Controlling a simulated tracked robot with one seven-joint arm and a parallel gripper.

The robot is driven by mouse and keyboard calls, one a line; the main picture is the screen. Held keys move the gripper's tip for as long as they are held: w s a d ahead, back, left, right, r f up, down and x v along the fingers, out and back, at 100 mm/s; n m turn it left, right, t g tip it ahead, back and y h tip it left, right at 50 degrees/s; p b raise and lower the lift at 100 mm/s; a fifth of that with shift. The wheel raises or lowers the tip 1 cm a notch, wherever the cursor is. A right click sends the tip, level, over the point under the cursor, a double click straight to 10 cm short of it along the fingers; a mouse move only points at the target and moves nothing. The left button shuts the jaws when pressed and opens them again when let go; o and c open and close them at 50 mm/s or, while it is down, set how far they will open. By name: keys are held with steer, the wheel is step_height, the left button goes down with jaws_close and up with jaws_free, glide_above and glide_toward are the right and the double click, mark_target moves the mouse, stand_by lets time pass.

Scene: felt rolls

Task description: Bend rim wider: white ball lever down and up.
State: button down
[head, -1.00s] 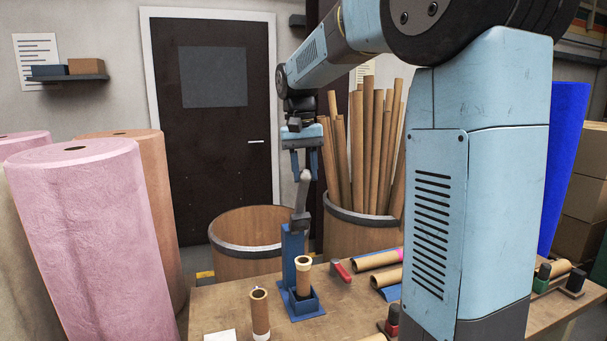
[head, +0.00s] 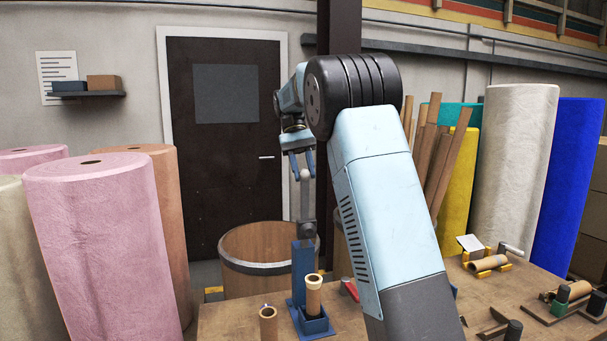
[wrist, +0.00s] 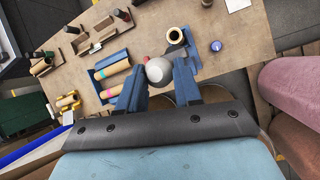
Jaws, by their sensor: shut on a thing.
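A blue press (head: 302,265) stands on the workbench. A grey lever (head: 306,207) rises from the top of its post, nearly upright, with a white ball (head: 305,175) at its end. My gripper (head: 301,168) comes down from above and is shut on the ball. In the wrist view the ball (wrist: 158,70) sits between the two blue fingertips. A brown cardboard tube (head: 313,299) with a paler rim stands upright in the press's blue socket, below the lever. The tube's open end (wrist: 175,36) also shows in the wrist view.
Another tube (head: 268,326) stands left of the press. Lying tubes (wrist: 112,68) and fixtures cover other parts of the workbench (head: 240,312). A wooden barrel (head: 262,262) is behind the press, and a pink felt roll (head: 105,250) stands at left. My arm hides part of the bench.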

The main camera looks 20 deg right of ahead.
steer(key=shift+w, duration=0.35)
steer(key=c, duration=0.8)
jaws_free()
steer(key=shift+w, duration=0.1)
